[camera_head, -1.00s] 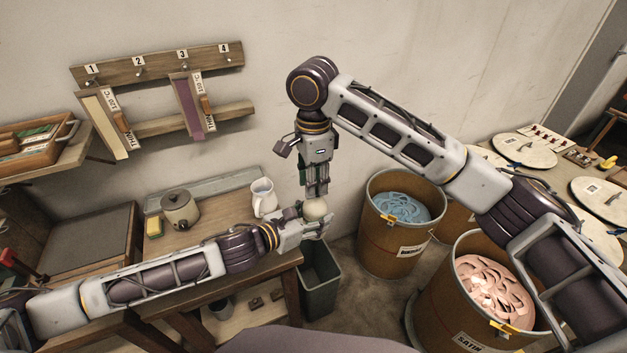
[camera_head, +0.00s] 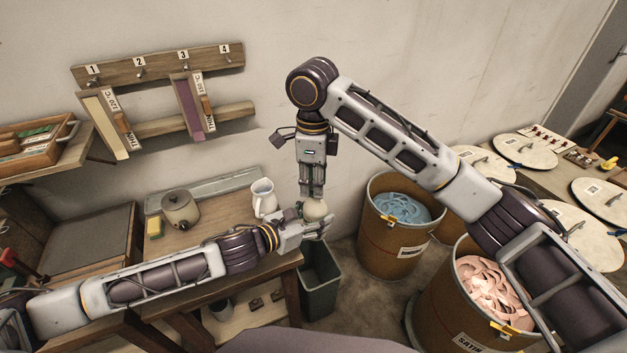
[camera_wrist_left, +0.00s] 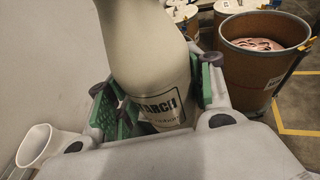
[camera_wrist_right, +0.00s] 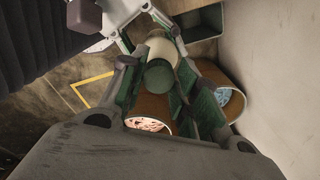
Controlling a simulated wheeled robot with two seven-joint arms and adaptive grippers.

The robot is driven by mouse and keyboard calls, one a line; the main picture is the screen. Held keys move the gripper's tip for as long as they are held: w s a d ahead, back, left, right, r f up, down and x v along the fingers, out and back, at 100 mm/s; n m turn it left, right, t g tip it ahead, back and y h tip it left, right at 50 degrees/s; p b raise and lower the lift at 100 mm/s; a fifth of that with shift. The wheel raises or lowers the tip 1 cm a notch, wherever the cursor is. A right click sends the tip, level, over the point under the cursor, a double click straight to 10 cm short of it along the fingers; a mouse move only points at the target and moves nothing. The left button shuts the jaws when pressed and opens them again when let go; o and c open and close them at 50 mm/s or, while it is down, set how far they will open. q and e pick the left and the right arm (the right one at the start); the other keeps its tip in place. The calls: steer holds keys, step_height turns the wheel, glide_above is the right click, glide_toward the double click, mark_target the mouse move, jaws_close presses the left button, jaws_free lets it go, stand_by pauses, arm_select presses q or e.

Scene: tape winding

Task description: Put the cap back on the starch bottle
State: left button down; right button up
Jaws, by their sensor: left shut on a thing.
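The starch bottle (camera_wrist_left: 150,50) is pale and rounded, with dark lettering on its side. My left gripper (camera_head: 312,224) is shut on it and holds it beyond the right end of the wooden table. The bottle (camera_head: 317,209) stands roughly upright in the head view. My right gripper (camera_head: 316,194) points down directly above it. In the right wrist view, a dark green round cap (camera_wrist_right: 158,77) lies between the green pads of my right gripper (camera_wrist_right: 157,85), over the pale bottle (camera_wrist_right: 162,50). I cannot tell whether the pads press on the cap or whether the cap is seated.
A dark bin (camera_head: 320,280) stands below the grippers. Drums of blue (camera_head: 372,235) and pink ribbon (camera_head: 466,310) stand at the right.

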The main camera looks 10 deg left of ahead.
steer(key=o, duration=0.4)
steer(key=shift+r, duration=0.1)
steer(key=shift+r, duration=2.15)
steer(key=shift+r, duration=0.1)
steer(key=shift+c, duration=0.5)
